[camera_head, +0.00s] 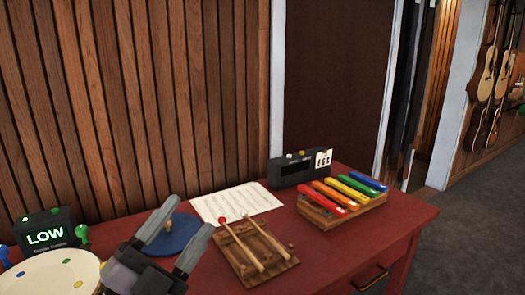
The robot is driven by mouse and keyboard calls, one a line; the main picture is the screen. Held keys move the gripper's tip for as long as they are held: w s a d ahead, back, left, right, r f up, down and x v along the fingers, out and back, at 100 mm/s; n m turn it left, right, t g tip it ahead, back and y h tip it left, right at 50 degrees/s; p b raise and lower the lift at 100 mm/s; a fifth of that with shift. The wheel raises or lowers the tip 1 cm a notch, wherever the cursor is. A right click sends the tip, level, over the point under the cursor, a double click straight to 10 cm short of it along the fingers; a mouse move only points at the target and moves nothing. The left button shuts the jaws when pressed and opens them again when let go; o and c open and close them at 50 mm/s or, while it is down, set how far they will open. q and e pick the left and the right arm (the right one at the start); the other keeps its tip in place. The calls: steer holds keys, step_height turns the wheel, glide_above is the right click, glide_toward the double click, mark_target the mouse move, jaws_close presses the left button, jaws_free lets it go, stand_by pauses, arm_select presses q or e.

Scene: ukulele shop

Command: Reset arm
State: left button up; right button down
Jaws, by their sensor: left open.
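My left gripper (177,243) shows at the lower left of the head view, above the red table (407,216). Its two grey fingers are spread apart with nothing visible between them. A dark blue round piece (183,236) with a small wooden knob lies behind the fingers and is partly hidden by them. My right gripper is not in view.
A wooden block with two mallets (248,252) lies right of the gripper, and a sheet of music (236,203) behind it. A colored xylophone (342,199) and a dark box (298,168) stand further right. A drum (48,276) and a display reading LOW (46,235) are at left.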

arm_select(q)
steer(key=s+a+f+n+g+y, duration=0.1)
steer(key=a+f+n+g+y, duration=0.1)
steer(key=a+f+n+y, duration=0.4)
steer(key=s+a+f+n+g+y, duration=0.1)
steer(key=f+n+g+y, duration=0.15)
steer(key=f, duration=0.45)
steer(key=s+a+f+n+g+y, duration=0.1)
steer(key=a+f+n+g+y, duration=0.1)
steer(key=a+f+n+y, duration=0.35)
steer(key=s+f+n+g+h, duration=0.1)
steer(key=s+f+n+g, duration=0.2)
steer(key=s+f+g, duration=1)
steer(key=w+d+f+t+h+p, duration=0.2)
steer(key=d+f+t, duration=0.1)
steer(key=f+t, duration=0.4)
steer(key=t, duration=0.3)
steer(key=shift+d+f+p, duration=0.15)
steer(key=shift+f+p, duration=0.2)
steer(key=shift+f, duration=0.05)
